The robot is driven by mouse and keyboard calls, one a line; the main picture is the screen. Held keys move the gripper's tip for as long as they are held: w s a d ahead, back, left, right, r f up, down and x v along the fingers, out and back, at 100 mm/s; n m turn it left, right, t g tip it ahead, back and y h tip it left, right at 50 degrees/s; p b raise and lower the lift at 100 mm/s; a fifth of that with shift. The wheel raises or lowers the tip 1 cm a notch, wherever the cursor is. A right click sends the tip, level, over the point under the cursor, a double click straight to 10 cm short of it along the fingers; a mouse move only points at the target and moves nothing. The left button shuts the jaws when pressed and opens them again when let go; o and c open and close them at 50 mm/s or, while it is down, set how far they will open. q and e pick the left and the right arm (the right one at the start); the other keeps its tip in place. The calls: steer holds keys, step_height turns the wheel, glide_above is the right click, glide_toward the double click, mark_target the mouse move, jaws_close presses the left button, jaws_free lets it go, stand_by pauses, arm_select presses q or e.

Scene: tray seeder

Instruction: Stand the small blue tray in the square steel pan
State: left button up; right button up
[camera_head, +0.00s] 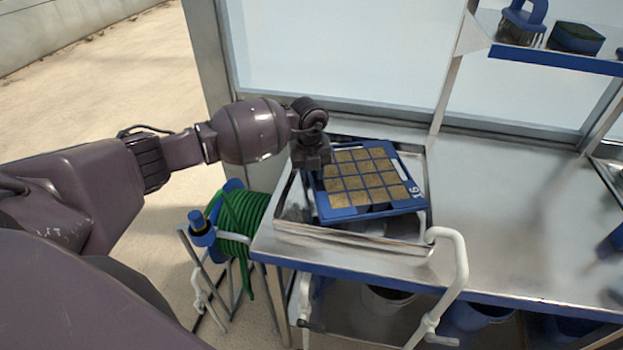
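The small blue tray (323,206) has square cells filled with brown soil-like material and a white "16" at its right corner. It is over the square steel pan (345,238) on the bench, turned a little relative to the pan's walls. Its right end overlaps the pan's right wall in the picture. The pan's floor is mostly hidden, so I cannot tell whether the tray touches it. My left gripper (318,172) is at the tray's left edge and appears shut on it; the fingertips are mostly hidden. My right gripper is not in view.
A white bent pipe (459,262) rises at the bench's front edge, close to the pan's right front corner. A green hose reel (240,222) stands left of the bench. A shelf (560,58) holds brushes above.

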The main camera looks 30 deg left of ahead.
arm_select(q)
step_height(320, 180, up, 9)
stand_by(0.5)
steer(key=shift+s, duration=0.1)
